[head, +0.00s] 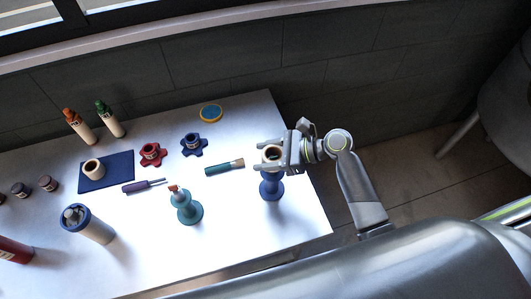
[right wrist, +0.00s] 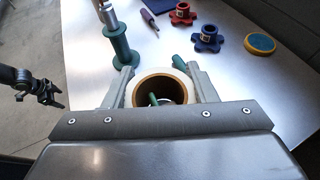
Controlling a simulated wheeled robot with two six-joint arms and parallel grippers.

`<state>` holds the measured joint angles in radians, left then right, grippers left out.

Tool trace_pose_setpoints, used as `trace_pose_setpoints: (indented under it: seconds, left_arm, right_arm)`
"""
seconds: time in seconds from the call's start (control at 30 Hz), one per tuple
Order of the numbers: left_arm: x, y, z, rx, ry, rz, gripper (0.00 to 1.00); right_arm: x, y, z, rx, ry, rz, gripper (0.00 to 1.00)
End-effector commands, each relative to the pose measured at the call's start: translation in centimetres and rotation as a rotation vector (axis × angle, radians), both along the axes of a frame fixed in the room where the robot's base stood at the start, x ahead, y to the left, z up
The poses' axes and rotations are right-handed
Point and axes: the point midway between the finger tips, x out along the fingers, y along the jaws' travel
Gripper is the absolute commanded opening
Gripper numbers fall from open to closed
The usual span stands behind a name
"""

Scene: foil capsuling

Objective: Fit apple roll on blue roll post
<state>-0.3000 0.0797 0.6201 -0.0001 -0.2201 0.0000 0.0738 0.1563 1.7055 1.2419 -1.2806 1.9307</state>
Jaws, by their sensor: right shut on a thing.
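My right gripper (head: 270,156) is shut on a cream roll with a brown inside (head: 272,150). The roll also shows between the fingers in the right wrist view (right wrist: 138,92), its open end facing up. A blue post (head: 271,187) stands directly below the roll in the head view, its upper part hidden. A green shape (right wrist: 153,100) shows in the roll's hole. I cannot tell whether the post's tip is inside the roll. What seems to be my left gripper (right wrist: 47,92) is dark and small at the left of the right wrist view, its opening unclear.
A teal post (head: 188,210) stands to the left, and a teal tube (head: 224,168) lies between. Another cream roll (head: 93,169) stands on a dark blue mat (head: 122,165). Red (head: 150,154) and blue (head: 194,145) lobed pieces stand behind. The white table's right edge is close.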

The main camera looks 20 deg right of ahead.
Motion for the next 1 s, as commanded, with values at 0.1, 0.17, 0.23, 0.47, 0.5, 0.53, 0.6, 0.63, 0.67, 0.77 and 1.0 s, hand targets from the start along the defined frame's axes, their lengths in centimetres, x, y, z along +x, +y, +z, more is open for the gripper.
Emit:
trace_pose_setpoints:
  seconds: [0.1,0.17,0.23,0.47,0.5,0.53,0.6,0.63,0.67,0.77,1.0]
  left_arm:
    - [0.0,0.0,-0.2,0.000,0.000,0.000,0.73]
    - [0.0,0.0,-0.2,0.000,0.000,0.000,0.73]
    - [0.0,0.0,-0.3,0.000,0.000,0.000,0.73]
    - [0.0,0.0,-0.6,0.000,0.000,0.000,0.73]
    - [0.0,0.0,-0.6,0.000,0.000,0.000,0.73]
    - [0.0,0.0,-0.6,0.000,0.000,0.000,0.73]
    - [0.0,0.0,-0.7,0.000,0.000,0.000,0.73]
    - [0.0,0.0,-0.7,0.000,0.000,0.000,0.73]
    - [0.0,0.0,-0.8,0.000,0.000,0.000,0.73]
    - [0.0,0.0,-0.9,0.000,0.000,0.000,0.73]
    - [0.0,0.0,-1.1,0.000,0.000,0.000,0.73]
  right_arm:
    - [0.0,0.0,-0.4,0.001,0.000,0.000,0.29]
    - [0.0,0.0,-0.5,0.001,0.000,0.000,0.29]
    - [0.0,0.0,-0.7,0.001,0.000,0.000,0.29]
    - [0.0,0.0,-1.2,0.001,0.000,0.000,0.29]
    - [0.0,0.0,-1.3,0.001,0.000,0.000,0.29]
    - [0.0,0.0,-1.4,0.001,0.000,0.000,0.29]
    - [0.0,0.0,-1.6,0.000,0.000,0.000,0.29]
    - [0.0,0.0,-1.7,0.000,0.001,0.000,0.29]
    - [0.0,0.0,-1.8,0.000,0.001,0.000,0.29]
    - [0.0,0.0,-2.0,0.000,0.001,0.001,0.29]
    - [0.0,0.0,-2.6,0.000,0.000,0.001,0.29]
